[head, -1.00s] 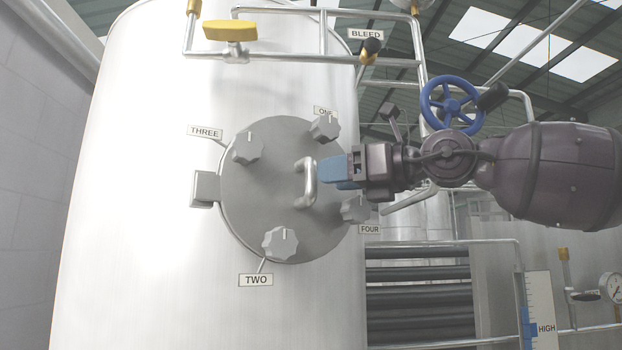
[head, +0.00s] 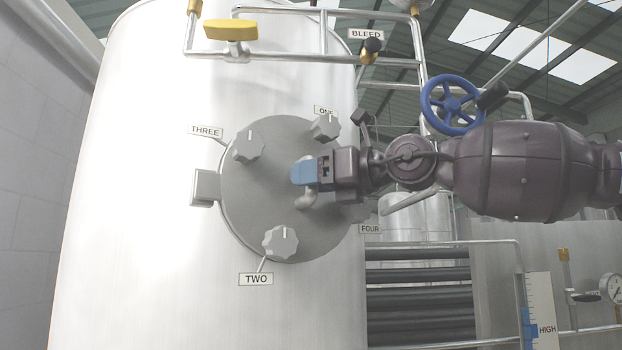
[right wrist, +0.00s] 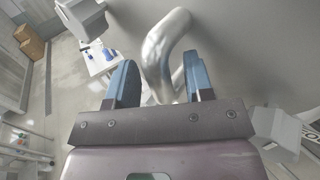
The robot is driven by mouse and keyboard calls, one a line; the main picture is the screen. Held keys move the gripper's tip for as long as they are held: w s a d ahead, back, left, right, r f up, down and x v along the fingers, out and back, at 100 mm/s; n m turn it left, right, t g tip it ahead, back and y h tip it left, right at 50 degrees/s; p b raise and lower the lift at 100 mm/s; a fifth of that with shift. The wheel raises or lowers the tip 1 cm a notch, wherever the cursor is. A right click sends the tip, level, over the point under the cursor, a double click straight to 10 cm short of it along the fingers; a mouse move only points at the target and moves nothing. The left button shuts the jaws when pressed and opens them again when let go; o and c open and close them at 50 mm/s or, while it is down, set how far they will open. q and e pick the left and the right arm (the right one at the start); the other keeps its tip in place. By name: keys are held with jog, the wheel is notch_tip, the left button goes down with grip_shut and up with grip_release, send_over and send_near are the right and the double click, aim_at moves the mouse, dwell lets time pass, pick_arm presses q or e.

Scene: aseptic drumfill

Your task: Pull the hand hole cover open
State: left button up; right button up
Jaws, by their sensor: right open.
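The round grey hand hole cover (head: 262,208) lies flat against the tank, with a hinge block (head: 205,188) on its left side. Its bent metal handle (head: 307,199) is mostly hidden behind my right gripper (head: 302,172) in the head view. In the right wrist view the handle (right wrist: 166,48) shows ahead of and between the two blue fingers of the right gripper (right wrist: 160,82). The right gripper is open, and I cannot tell if a finger touches the handle. Knobs one (head: 324,128), two (head: 280,242) and three (head: 247,147) show on the cover. Knob four is largely hidden behind the arm.
The tall steel tank (head: 130,200) fills the left and middle. Pipes with a yellow valve handle (head: 230,30) run above the cover. A blue handwheel (head: 452,104) stands behind my right arm. A level gauge (head: 540,312) and railings are at lower right.

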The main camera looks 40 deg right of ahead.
jog(key=shift+a, duration=0.1)
jog(key=shift+c, duration=0.3)
grip_shut()
dwell(0.4)
